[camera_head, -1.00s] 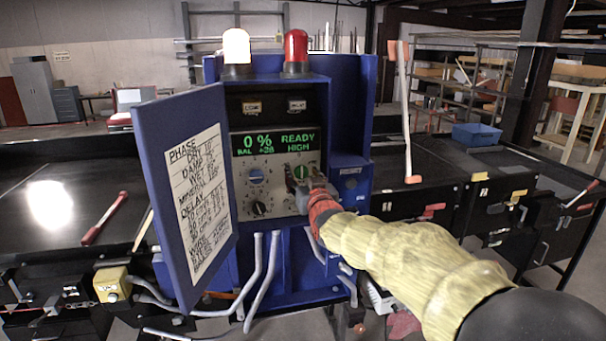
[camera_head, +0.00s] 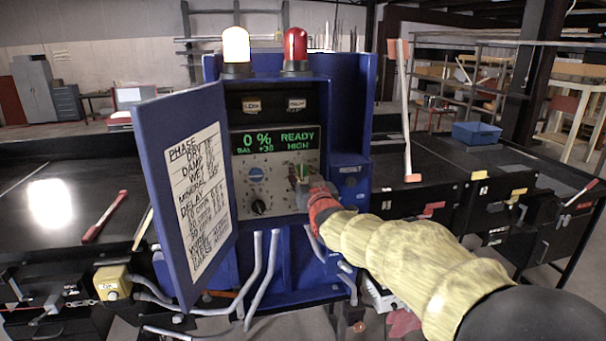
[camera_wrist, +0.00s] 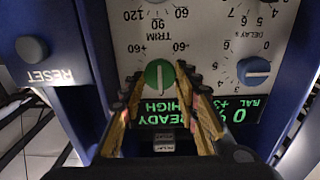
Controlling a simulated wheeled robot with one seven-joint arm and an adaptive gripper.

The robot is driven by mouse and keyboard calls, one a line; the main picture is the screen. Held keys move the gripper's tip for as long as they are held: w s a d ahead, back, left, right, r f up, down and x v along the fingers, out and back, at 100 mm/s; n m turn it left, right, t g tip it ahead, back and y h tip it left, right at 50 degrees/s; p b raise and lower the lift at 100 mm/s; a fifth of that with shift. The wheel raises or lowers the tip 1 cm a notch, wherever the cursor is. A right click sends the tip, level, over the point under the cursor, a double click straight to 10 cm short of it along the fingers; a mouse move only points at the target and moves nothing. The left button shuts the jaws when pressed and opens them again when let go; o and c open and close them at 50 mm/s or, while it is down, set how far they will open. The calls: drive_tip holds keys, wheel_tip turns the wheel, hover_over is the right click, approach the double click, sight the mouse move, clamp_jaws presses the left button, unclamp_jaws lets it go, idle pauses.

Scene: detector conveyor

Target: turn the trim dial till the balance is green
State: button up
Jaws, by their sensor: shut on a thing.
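The green trim dial (camera_wrist: 159,73) sits between my gripper's fingertips (camera_wrist: 158,80) in the wrist view. Its white mark points nearly straight along the picture's vertical. My gripper is shut on the dial, one finger on each side; in the head view the gripper (camera_head: 318,193) is at the panel's right side. The display (camera_head: 275,142) shows "0 %", "READY", "BAL" with what looks like +38, and "HIGH", all in green letters. The wrist view shows the panel upside down, with the TRIM label and its scale beyond the dial.
A blue knob (camera_wrist: 254,71) for delay is beside the trim dial. A RESET button (camera_wrist: 32,49) is on the blue housing. The open cabinet door (camera_head: 186,190) with a handwritten sheet stands left of the panel. A white lamp (camera_head: 236,47) is lit beside a red lamp (camera_head: 296,48).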

drive_tip(key=shift+n+b, duration=0.4)
drive_tip(key=shift+b, duration=0.2)
drive_tip(key=n+b, duration=0.2)
drive_tip(key=b, duration=0.1)
drive_tip(key=shift+f+n+b, duration=0.25)
drive_tip(key=shift+n+b, duration=0.05)
drive_tip(key=shift+n, duration=0.1)
drive_tip(key=n+b, duration=0.3)
drive_tip(key=n, duration=0.1)
drive_tip(key=shift+a+r+n, duration=0.1)
drive_tip(key=shift+a+n, duration=0.05)
drive_tip(key=shift+n, duration=0.15)
drive_tip(key=n+b, duration=0.1)
drive_tip(key=n, duration=0.3)
drive_tip(key=shift+n+b, duration=0.3)
drive_tip(key=shift+n, duration=2.1)
drive_tip(key=o, duration=1.1)
drive_tip(key=shift+a, duration=0.1)
drive_tip(key=shift+o, duration=0.2)
